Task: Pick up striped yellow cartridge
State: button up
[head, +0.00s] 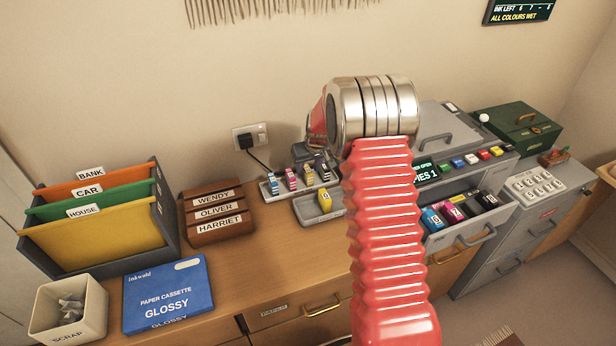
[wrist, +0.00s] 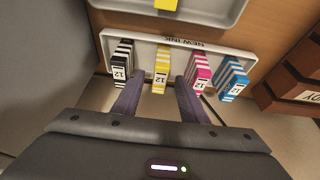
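The striped yellow cartridge (wrist: 161,70) stands in the white NEW INK tray, between a striped black cartridge (wrist: 121,62) and a striped magenta one (wrist: 201,72) in the wrist view. In the head view the striped yellow cartridge (head: 309,177) also shows in its row on the desk. My gripper (wrist: 157,82) is open, its two dark fingers apart on either side of the yellow cartridge's lower part in the picture. I cannot tell whether they are level with it or still above it. Neither finger visibly touches it. In the head view my red arm hides most of the gripper.
A striped blue cartridge (wrist: 233,78) ends the row. A grey tray (head: 308,214) beside it holds another yellow cartridge (head: 325,200). A brown name-labelled box (head: 216,212) stands left. The printer's open drawer (head: 470,232) holds several cartridges. Wall plug and cable are behind.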

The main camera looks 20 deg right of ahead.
aim_at(308, 171)
grip_shut()
dwell(0.3)
jog(key=shift+r, duration=0.1)
notch_tip(308, 171, up, 10)
dwell(0.7)
dwell(0.5)
jog(key=s+a+f, duration=0.1)
jog(key=s+a, duration=1.3)
jog(key=s, duration=0.1)
jog(key=shift+s+a, duration=0.15)
jog(key=shift+a, duration=0.2)
